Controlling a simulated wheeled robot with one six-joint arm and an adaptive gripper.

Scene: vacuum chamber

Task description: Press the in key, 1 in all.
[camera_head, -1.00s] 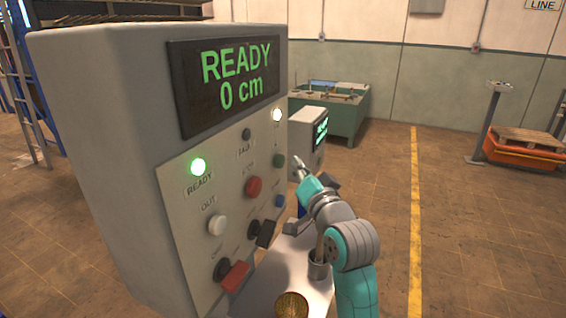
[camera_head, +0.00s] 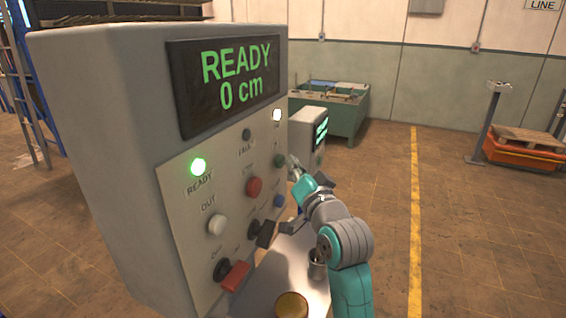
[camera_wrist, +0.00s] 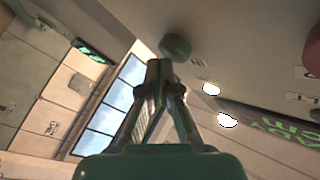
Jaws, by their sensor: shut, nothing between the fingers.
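The control box (camera_head: 105,110) has a display (camera_head: 228,82) that reads "READY 0 cm". On its slanted panel, a green key (camera_head: 279,160) sits at the right; it also shows in the wrist view (camera_wrist: 175,47), with a small label beside it that looks like "IN". A white key (camera_head: 216,224) labelled "OUT" is at the left. My gripper (camera_head: 293,163) is just right of the green key. In the wrist view my gripper (camera_wrist: 159,70) is shut and empty, its tips very near the green key; I cannot tell whether they touch.
A red button (camera_head: 254,187), a blue button (camera_head: 279,201), a black switch (camera_head: 262,231) and a red-handled switch (camera_head: 233,276) share the panel. The ready lamp (camera_head: 198,167) glows green, another lamp (camera_head: 277,115) white. A smaller box (camera_head: 303,135) stands behind.

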